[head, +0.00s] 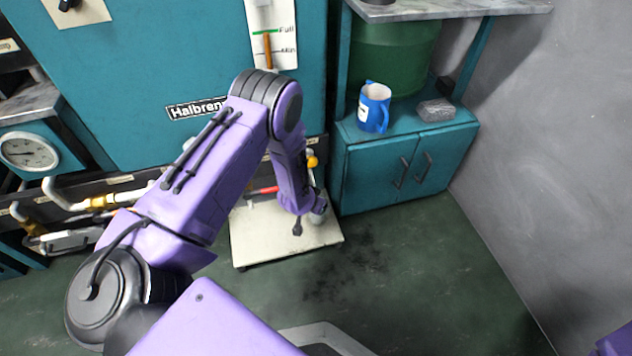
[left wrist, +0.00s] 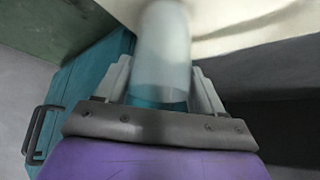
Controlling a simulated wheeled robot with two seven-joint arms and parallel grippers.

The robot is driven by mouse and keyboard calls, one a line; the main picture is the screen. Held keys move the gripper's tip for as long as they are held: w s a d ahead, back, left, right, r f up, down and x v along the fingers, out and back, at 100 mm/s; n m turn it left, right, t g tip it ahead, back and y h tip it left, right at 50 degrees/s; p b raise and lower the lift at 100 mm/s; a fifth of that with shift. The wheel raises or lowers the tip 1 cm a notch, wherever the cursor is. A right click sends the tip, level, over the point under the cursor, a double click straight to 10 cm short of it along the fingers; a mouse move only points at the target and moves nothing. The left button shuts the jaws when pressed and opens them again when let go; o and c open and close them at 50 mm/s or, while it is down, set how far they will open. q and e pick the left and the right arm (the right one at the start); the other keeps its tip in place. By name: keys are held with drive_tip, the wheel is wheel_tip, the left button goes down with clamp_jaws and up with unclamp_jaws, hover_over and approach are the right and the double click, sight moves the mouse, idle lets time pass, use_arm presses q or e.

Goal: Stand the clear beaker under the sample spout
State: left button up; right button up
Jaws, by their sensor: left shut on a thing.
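My left gripper (head: 318,212) is low over the pale platform in front of the teal machine. In the left wrist view, the gripper (left wrist: 162,92) is shut on the clear beaker (left wrist: 162,58), which sits between its two grey fingers. The beaker's far end reaches the pale surface in that view; I cannot tell whether it touches. In the head view my arm and gripper mostly hide the beaker. A yellow fitting (head: 312,161) and a red handle (head: 263,190) show beside my forearm. I cannot make out the sample spout. My right gripper is not in view.
The pale platform (head: 262,243) stands on the green floor beside a dark stain (head: 345,265). A teal cabinet (head: 400,165) at the right carries a blue jug (head: 374,108) and a grey lump (head: 436,110). White pipes (head: 75,200) run along the machine's left front.

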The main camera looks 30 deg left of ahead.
use_arm(q)
drive_tip(key=shift+s+f, duration=0.15)
drive_tip(key=shift+f, duration=0.45)
drive_tip(key=shift+r, duration=0.15)
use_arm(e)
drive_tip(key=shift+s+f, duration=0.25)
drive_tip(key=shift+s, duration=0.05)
use_arm(q)
drive_tip(key=shift+f, duration=0.2)
drive_tip(key=o, duration=1)
drive_tip(key=shift+o, duration=0.2)
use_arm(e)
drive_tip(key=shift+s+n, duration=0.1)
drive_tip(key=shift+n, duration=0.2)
